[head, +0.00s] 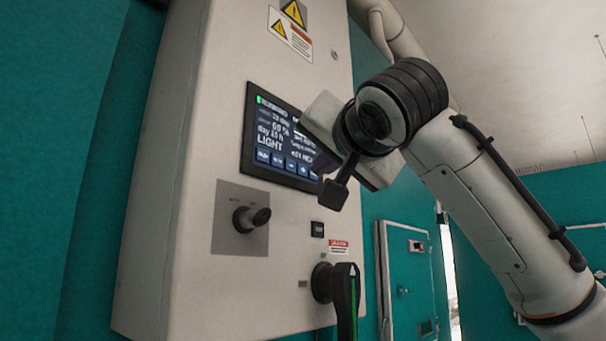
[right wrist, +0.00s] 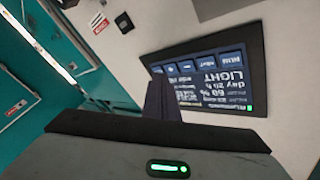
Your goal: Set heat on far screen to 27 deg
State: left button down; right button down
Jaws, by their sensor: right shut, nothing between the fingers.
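A screen (head: 272,150) in a black frame is set in the front of a pale cabinet (head: 225,120). It shows the word LIGHT, several lines of readings and a bottom row of blue buttons. My right gripper (head: 324,161) is shut and empty in front of the screen's right part, hiding some text and buttons there. In the right wrist view the screen (right wrist: 215,70) appears upside down, and the shut fingers (right wrist: 163,95) cover its left edge. I cannot tell whether they touch it. The heat value is not readable. My left gripper is not in view.
Below the screen are a round knob (head: 252,218) on a grey plate, a small black switch (head: 317,229) and a large black handle (head: 346,296).

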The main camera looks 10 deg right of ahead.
jog(key=shift+s, duration=0.15)
jog(key=s+d+b, duration=0.1)
jog(key=s, duration=0.1)
jog(key=s+d+b, duration=0.1)
jog(key=d, duration=0.1)
jog(key=shift+s+b, duration=0.3)
jog(key=shift+s, duration=0.1)
dwell(2.3)
